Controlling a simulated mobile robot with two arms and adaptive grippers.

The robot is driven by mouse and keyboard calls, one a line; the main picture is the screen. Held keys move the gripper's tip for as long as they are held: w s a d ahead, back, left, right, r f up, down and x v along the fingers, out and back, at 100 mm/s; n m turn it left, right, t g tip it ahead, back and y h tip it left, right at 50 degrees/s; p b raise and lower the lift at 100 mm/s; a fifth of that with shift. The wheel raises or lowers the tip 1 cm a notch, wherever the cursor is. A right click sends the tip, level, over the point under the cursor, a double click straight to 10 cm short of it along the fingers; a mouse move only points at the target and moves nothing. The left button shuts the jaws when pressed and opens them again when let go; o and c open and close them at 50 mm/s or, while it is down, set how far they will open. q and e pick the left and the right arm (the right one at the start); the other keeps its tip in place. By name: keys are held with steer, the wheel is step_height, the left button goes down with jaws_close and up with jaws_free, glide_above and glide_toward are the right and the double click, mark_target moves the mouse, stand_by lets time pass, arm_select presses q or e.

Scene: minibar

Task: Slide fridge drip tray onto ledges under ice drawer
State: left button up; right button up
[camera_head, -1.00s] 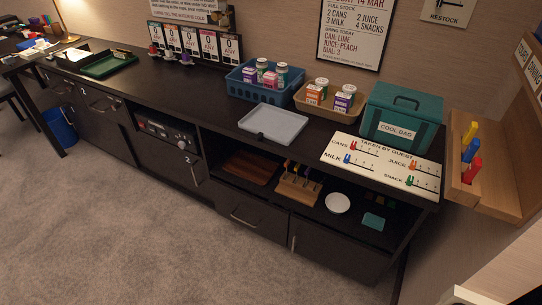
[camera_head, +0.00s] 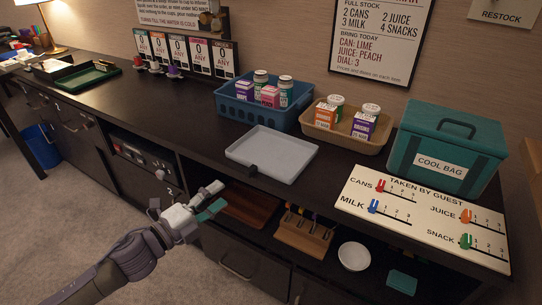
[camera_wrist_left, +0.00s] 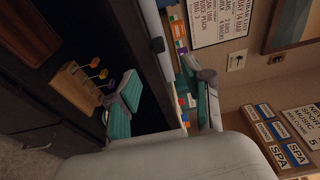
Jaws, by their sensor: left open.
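The drip tray appears to be the light grey, shallow tray (camera_head: 272,152) lying flat on the dark counter, with a small black tab on its near edge. In the left wrist view, a pale strip with a black tab (camera_wrist_left: 158,45) looks like the same tray. My left gripper (camera_head: 214,198) is open and empty, in front of the counter, left of the tray and apart from it. Its teal-padded fingers (camera_wrist_left: 165,106) are spread in the left wrist view. My right gripper is not in view. I cannot make out the fridge's ledges or an ice drawer.
A blue basket (camera_head: 238,107) and a tan tray (camera_head: 313,130) of cartons and cans stand behind the tray. A teal cool bag (camera_head: 414,157) and a white counter board (camera_head: 405,224) are to the right. Below, an open shelf holds a wooden rack (camera_head: 298,241) and white bowl (camera_head: 354,256).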

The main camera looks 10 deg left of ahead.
mark_target(247, 175)
arm_select(q)
steer(key=x, duration=0.9)
jaws_close()
